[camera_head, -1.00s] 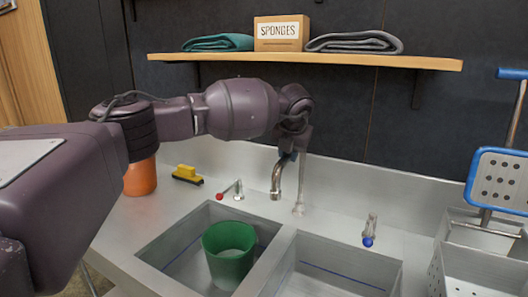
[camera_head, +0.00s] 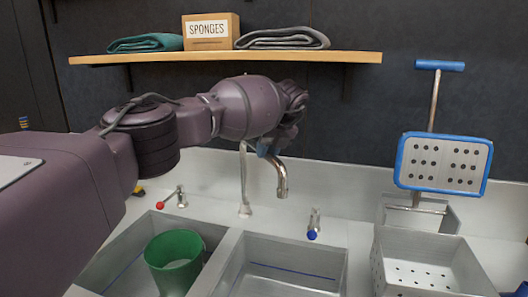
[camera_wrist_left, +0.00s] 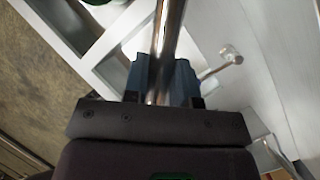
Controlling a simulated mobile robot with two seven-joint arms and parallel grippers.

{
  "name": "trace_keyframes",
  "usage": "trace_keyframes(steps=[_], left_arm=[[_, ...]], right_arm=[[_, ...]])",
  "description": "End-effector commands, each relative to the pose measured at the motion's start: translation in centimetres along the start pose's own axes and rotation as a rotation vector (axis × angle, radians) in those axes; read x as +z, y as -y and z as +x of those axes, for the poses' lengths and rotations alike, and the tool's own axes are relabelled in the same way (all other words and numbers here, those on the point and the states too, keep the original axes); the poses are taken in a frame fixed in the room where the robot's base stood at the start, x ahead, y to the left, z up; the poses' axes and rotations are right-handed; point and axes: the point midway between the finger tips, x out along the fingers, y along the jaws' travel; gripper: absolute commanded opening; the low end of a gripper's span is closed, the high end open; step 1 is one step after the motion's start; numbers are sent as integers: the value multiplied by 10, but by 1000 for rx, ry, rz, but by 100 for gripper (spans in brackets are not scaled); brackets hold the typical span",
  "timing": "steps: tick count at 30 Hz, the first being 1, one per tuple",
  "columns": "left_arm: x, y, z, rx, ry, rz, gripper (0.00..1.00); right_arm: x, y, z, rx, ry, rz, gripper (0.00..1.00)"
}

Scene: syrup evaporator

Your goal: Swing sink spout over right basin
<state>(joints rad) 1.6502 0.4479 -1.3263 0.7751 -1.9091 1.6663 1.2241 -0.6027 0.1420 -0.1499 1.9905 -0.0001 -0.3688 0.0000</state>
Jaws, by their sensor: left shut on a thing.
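The chrome sink spout (camera_head: 282,180) rises from a thin upright post (camera_head: 244,185) behind the basins. Its downturned outlet hangs to the right of the post, on the right basin's side in the picture. My left gripper (camera_head: 266,151) is shut on the spout near its top bend. In the left wrist view the spout tube (camera_wrist_left: 170,32) runs between the blue fingers of the gripper (camera_wrist_left: 164,78). The right basin (camera_head: 290,250) looks empty. The left basin (camera_head: 122,262) holds a green bucket (camera_head: 174,262). My right gripper is not in view.
A red-knobbed tap (camera_head: 181,196) and a blue-knobbed tap (camera_head: 314,223) flank the spout. A shelf (camera_head: 225,57) with a sponge box (camera_head: 210,31) hangs above. At right stand a perforated bin (camera_head: 420,262) and a blue-edged perforated plate (camera_head: 443,163).

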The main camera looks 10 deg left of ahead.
Motion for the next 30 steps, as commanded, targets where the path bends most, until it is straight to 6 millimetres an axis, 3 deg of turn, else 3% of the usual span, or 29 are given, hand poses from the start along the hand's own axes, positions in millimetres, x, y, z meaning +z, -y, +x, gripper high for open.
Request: trace_keyframes(steps=[15,16,21,30], left_arm=[[2,1,-3,1,1,-21,0],[2,1,-3,1,1,-21,27],[2,1,-2,2,0,-19,51],[1,1,-3,4,-2,-16,51]], right_arm=[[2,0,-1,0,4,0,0],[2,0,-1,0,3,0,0],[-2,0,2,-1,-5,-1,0],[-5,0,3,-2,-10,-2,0]])
